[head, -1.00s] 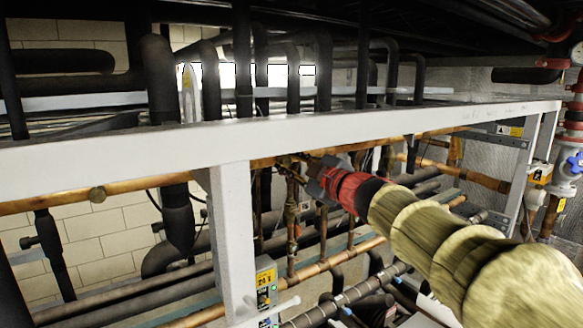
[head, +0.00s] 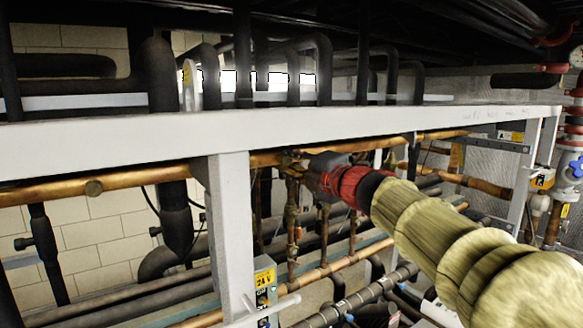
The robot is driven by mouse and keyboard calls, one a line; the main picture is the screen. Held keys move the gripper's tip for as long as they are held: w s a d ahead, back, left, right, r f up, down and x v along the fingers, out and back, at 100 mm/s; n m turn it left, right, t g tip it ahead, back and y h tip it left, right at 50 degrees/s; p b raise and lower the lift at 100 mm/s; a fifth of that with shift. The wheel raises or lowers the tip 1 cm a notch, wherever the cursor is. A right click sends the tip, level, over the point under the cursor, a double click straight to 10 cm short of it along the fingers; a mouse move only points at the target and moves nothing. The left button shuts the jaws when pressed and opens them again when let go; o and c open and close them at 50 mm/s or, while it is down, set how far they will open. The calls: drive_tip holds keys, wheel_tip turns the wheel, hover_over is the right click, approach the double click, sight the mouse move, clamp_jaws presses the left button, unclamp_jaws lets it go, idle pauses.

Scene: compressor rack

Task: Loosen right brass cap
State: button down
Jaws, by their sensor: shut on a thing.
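My gripper (head: 305,170) reaches in from the right under the white beam, with its red and dark body at the copper pipe (head: 140,183). It is shut on a small brass fitting (head: 289,160) at the pipe, apparently the right brass cap. The fingers and the red body hide most of that fitting, so its turn and seating cannot be told.
The white beam (head: 130,140) runs just above my gripper. A white post (head: 232,235) stands to its left, with a labelled grey box (head: 264,285) low on it. Thin vertical copper pipes (head: 292,215) hang below the gripper. Valves with a blue handle (head: 577,165) are at far right.

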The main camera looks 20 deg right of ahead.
drive_tip(key=shift+f+n, duration=0.15)
drive_tip(key=shift+n, duration=0.25)
drive_tip(key=c, duration=1.6)
unclamp_jaws()
drive_tip(key=v, duration=1.2)
